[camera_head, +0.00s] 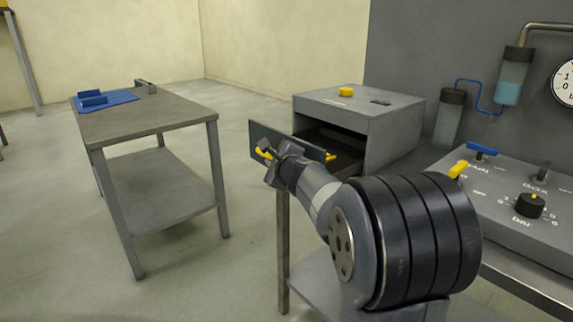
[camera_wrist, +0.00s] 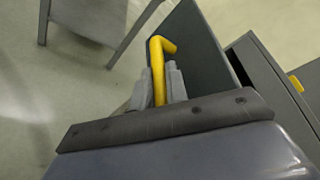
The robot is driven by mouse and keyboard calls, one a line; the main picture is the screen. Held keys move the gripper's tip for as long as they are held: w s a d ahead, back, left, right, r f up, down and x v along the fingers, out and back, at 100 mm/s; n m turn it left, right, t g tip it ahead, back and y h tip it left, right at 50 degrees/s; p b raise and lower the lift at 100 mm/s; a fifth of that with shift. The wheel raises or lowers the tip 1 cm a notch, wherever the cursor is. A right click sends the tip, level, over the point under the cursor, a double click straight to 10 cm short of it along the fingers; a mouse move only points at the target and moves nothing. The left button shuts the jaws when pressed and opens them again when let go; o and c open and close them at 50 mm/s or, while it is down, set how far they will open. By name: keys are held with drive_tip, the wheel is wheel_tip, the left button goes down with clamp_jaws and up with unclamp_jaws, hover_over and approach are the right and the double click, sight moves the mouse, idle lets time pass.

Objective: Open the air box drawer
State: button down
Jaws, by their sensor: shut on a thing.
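The air box (camera_head: 393,127) is a grey cabinet on a stand, with a yellow knob (camera_head: 346,92) on its top. Its drawer front (camera_head: 262,137) stands out from the box to the left, and a dark opening shows behind it. The yellow drawer handle (camera_wrist: 158,68) runs between the fingers of my gripper (camera_wrist: 158,88) in the wrist view. In the head view my gripper (camera_head: 279,158) is at the drawer front, shut on the handle. My wrist hides part of the drawer front and the stand.
A grey table (camera_head: 150,121) with a blue mat (camera_head: 122,97) and blue holder stands at the left. A sloped control panel (camera_head: 500,215) with a blue lever, a yellow lever and a black dial is at the right. Floor between table and box stand is clear.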

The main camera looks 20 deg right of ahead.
drive_tip(key=shift+s+a, duration=0.3)
drive_tip(key=shift+a, duration=0.45)
drive_tip(key=c, duration=1.4)
unclamp_jaws()
drive_tip(key=shift+s, duration=0.1)
drive_tip(key=v, duration=1)
drive_tip(key=shift+s+p, duration=0.25)
drive_tip(key=shift+p, duration=0.05)
drive_tip(key=shift+r, duration=0.1)
drive_tip(key=x, duration=1.1)
drive_tip(key=shift+d+b, duration=0.15)
drive_tip(key=shift+b, duration=0.25)
